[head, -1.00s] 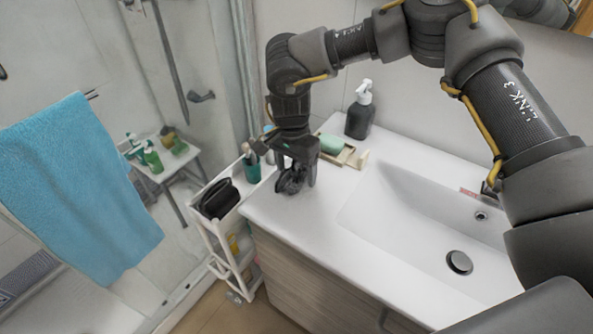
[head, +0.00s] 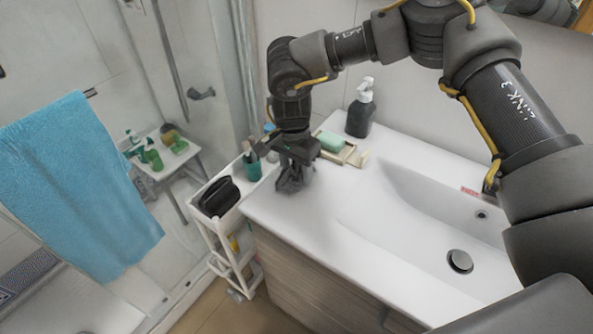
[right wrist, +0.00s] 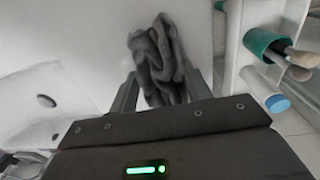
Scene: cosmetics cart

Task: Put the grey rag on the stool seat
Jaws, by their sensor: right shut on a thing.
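The crumpled grey rag (head: 288,184) is at the left end of the white counter. My right gripper (head: 297,175) is shut on the rag from above. The right wrist view shows the rag (right wrist: 157,58) bunched between the two fingers (right wrist: 160,88). I cannot tell whether its lower edge touches the counter. The white stool seat (head: 168,167) stands at the left, behind the shower glass, with green bottles (head: 152,158) and a brownish item (head: 168,134) on it. My left gripper is not in view.
A white cart (head: 212,228) with a black bag (head: 219,197) and a teal cup of brushes (head: 251,167) stands left of the counter (head: 300,225). A soap dish (head: 349,154) and dark dispenser (head: 361,115) are behind the gripper. A blue towel (head: 80,190) hangs at left.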

